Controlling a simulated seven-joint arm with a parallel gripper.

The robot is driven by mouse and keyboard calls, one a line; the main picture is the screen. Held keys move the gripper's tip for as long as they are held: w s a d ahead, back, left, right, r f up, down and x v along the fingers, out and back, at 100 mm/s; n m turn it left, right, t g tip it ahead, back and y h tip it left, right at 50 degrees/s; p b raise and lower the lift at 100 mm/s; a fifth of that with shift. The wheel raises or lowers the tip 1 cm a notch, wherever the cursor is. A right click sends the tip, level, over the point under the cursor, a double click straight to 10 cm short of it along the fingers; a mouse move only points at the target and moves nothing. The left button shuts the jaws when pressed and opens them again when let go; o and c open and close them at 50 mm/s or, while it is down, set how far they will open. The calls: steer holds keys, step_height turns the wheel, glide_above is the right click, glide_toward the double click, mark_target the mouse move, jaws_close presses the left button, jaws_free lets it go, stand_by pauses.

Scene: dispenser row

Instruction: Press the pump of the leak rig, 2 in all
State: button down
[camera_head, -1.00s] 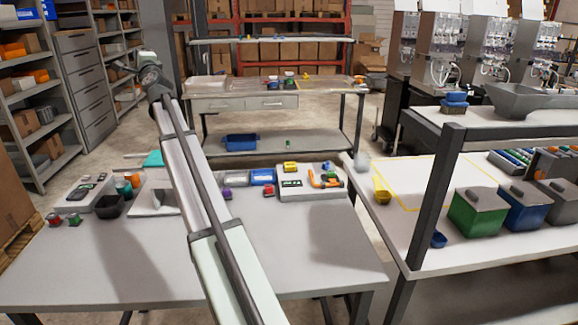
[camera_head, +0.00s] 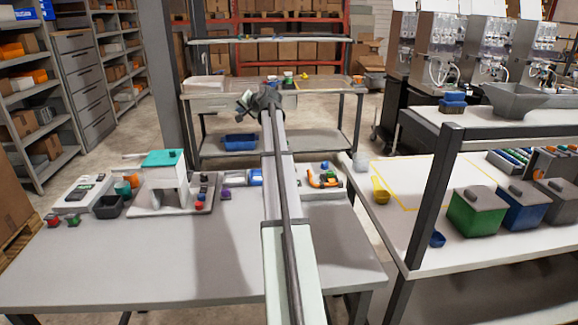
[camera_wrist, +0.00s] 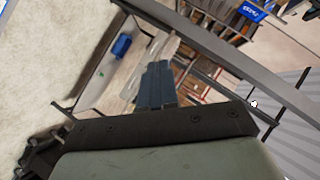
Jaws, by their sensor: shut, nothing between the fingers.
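Which unit is the leak rig I cannot tell for sure. A white device with a teal top (camera_head: 166,160) stands upright on a grey base at the left of the near table. A white board with an orange bent pipe (camera_head: 324,180) lies right of my arm, partly hidden by it. My gripper (camera_head: 246,100) is raised, far beyond and above both, in front of the back bench in this view. In the wrist view its dark blue fingers (camera_wrist: 155,80) are shut together and empty. No pump is clearly readable.
The near table (camera_head: 140,265) is bare at its front. A black bin (camera_head: 108,207) and red and green buttons (camera_head: 63,220) sit at left. A shelved bench with a dark post (camera_head: 437,190), a yellow cup (camera_head: 380,191) and lidded boxes (camera_head: 476,212) stands at right.

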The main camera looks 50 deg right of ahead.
steer(key=s+d+f+n+g, duration=0.1)
steer(key=s+d+f+g, duration=0.1)
steer(key=s+d+f, duration=0.3)
steer(key=s+d+f+n+g+y, duration=0.1)
steer(key=s+d+f, duration=0.4)
steer(key=s, duration=0.6)
steer(key=shift+f+n+g+y, duration=0.15)
steer(key=shift+n+g+y, duration=0.15)
steer(key=shift+n+g, duration=0.15)
steer(key=shift+d, duration=0.1)
steer(key=shift+f, duration=4.4)
steer(key=shift+f, duration=0.2)
steer(key=shift+f, duration=0.25)
steer(key=shift+f, duration=0.85)
steer(key=shift+r, duration=1.3)
